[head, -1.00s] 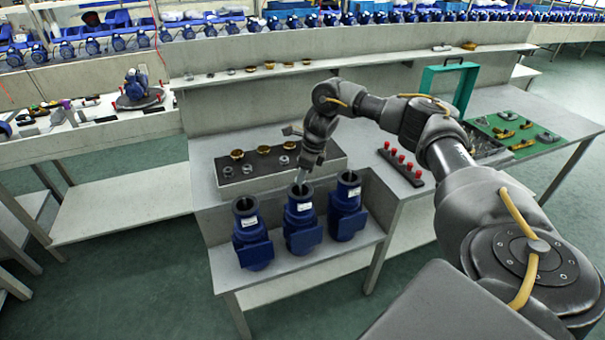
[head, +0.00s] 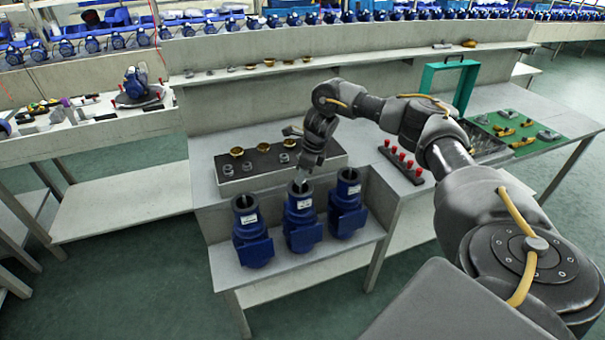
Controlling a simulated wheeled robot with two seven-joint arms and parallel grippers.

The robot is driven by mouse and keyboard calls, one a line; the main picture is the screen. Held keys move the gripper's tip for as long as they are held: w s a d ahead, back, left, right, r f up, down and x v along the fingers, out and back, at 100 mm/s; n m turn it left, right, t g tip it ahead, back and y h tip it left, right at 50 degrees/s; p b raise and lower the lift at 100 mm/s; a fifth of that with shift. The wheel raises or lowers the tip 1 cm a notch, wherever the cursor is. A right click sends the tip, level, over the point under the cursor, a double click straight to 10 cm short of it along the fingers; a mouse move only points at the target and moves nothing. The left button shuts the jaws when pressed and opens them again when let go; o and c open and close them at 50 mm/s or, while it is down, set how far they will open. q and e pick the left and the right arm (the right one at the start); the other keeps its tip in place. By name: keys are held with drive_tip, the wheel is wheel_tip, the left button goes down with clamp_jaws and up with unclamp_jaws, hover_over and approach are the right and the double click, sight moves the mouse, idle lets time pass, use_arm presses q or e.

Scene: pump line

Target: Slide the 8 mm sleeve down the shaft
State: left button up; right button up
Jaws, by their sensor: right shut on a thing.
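Three blue pump housings stand upright in a row on the low front shelf: the left one (head: 252,236), the middle one (head: 302,222) and the right one (head: 347,210). My right gripper (head: 301,181) points down at the open top of the middle housing. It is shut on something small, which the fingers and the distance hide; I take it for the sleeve. The shaft inside the middle housing cannot be made out. My left gripper is not in view.
A dark tray (head: 228,183) with brass and grey rings lies behind the housings. A black rack with red-topped pieces (head: 402,160) stands to the right. Further right are a teal frame (head: 432,78) and a green mat with parts (head: 545,142).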

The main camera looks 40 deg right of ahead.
drive_tip(key=shift+f, duration=0.55)
idle(0.4)
drive_tip(key=o, duration=1)
drive_tip(key=shift+d+r+b, duration=0.1)
drive_tip(key=shift+r+b, duration=0.3)
drive_tip(key=shift+r, duration=0.1)
drive_tip(key=v, duration=0.9)
drive_tip(key=shift+s+r+p, duration=0.15)
drive_tip(key=shift+r+p, duration=0.2)
drive_tip(key=shift+r, duration=0.05)
